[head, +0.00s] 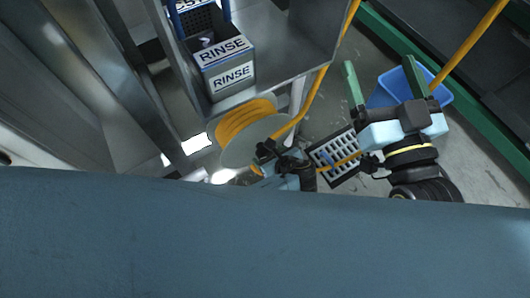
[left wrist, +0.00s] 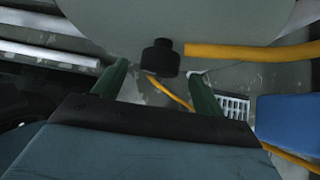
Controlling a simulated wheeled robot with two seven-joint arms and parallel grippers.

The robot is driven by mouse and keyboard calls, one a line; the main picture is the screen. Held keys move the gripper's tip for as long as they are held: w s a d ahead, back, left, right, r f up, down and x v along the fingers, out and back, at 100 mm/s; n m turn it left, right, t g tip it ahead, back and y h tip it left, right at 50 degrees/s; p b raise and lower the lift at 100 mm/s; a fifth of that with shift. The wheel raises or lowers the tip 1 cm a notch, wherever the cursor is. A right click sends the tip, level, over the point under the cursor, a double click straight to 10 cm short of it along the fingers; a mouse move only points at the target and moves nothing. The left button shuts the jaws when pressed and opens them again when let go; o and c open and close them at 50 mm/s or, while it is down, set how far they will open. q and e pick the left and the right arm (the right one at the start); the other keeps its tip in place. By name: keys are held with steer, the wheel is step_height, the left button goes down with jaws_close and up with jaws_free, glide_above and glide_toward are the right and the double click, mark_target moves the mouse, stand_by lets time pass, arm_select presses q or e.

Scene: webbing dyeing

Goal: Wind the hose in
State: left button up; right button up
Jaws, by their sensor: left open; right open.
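The hose reel (head: 238,148) stands below the bench, with yellow hose (head: 243,115) wound on its drum behind a pale round flange. In the left wrist view the flange (left wrist: 200,20) fills the top, and a black crank knob (left wrist: 161,58) sticks out from it. My left gripper (left wrist: 158,72) is open, its green fingers on either side of the knob, with gaps visible. In the head view my left gripper (head: 262,154) is at the flange's lower right, its fingers mostly hidden. My right gripper (head: 379,66) is open and empty over the floor, near a blue bin.
Yellow hose (head: 323,72) runs from the reel up past the bench edge; another yellow length (head: 468,46) crosses the right. A blue bin (head: 440,91), a floor grate (head: 324,153) and a green rail (head: 485,126) lie right. A RINSE box (head: 228,76) stands on the bench.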

arm_select(q)
steer(key=b+x, duration=0.2)
steer(key=x, duration=0.1)
steer(key=shift+f, duration=0.2)
steer(key=shift+w+a+f+b, duration=0.35)
steer(key=shift+w, duration=0.05)
arm_select(e)
steer(key=s+r+t+y, duration=0.1)
steer(key=s+r+t, duration=0.2)
steer(key=r+t, duration=0.2)
steer(key=shift+r+t+y, duration=0.3)
steer(key=shift+r, duration=0.1)
steer(key=shift+d, duration=0.1)
